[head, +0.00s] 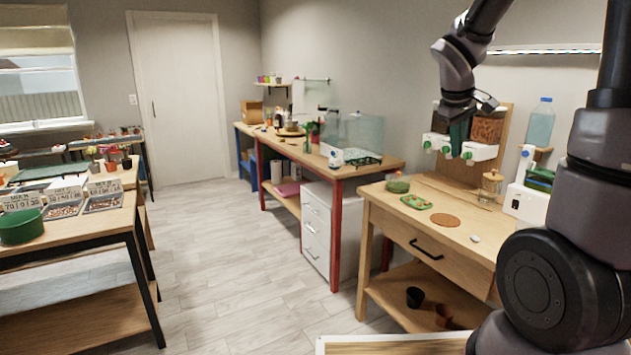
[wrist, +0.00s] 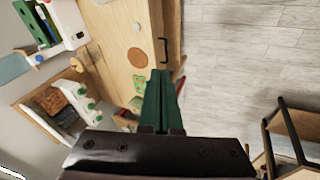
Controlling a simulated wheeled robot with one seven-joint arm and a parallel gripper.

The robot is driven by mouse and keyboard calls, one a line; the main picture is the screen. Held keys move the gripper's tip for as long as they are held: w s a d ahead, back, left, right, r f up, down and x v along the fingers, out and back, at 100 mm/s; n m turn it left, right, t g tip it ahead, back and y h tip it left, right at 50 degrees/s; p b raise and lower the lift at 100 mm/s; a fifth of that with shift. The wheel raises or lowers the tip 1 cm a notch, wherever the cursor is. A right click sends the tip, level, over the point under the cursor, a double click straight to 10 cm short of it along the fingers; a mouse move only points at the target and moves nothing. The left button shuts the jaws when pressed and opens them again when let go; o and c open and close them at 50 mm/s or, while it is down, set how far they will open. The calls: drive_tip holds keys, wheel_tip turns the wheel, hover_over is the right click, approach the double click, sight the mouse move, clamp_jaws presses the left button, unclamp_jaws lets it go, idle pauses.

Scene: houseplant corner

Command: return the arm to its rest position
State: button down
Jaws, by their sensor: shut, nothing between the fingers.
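My gripper (head: 458,150) hangs from my raised arm at the upper right of the head view, pointing down above the wooden drawer table. In the wrist view its green fingers (wrist: 161,98) lie together, shut with nothing between them. It is in the air, apart from the table top. In the head view it partly covers the dispensers behind it.
The drawer table (head: 460,209) holds a green tray (head: 416,202), a round brown mat (head: 445,220) and a glass jar (head: 490,186). Dispensers (head: 481,152) stand behind. A glass tank (head: 358,135) is on the red-legged bench. The floor (head: 230,270) in the middle is clear.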

drive_tip(key=s+a+r+m+t+y, duration=0.1)
drive_tip(key=s+a+r+m, duration=0.3)
drive_tip(key=s, duration=0.5)
drive_tip(key=s+a+r+m+t+y, duration=0.2)
drive_tip(key=s+a+r+m+y, duration=0.2)
drive_tip(key=s, duration=0.6)
drive_tip(key=shift+a+r, duration=0.75)
drive_tip(key=shift+r, duration=0.05)
drive_tip(key=shift+s+d, duration=0.1)
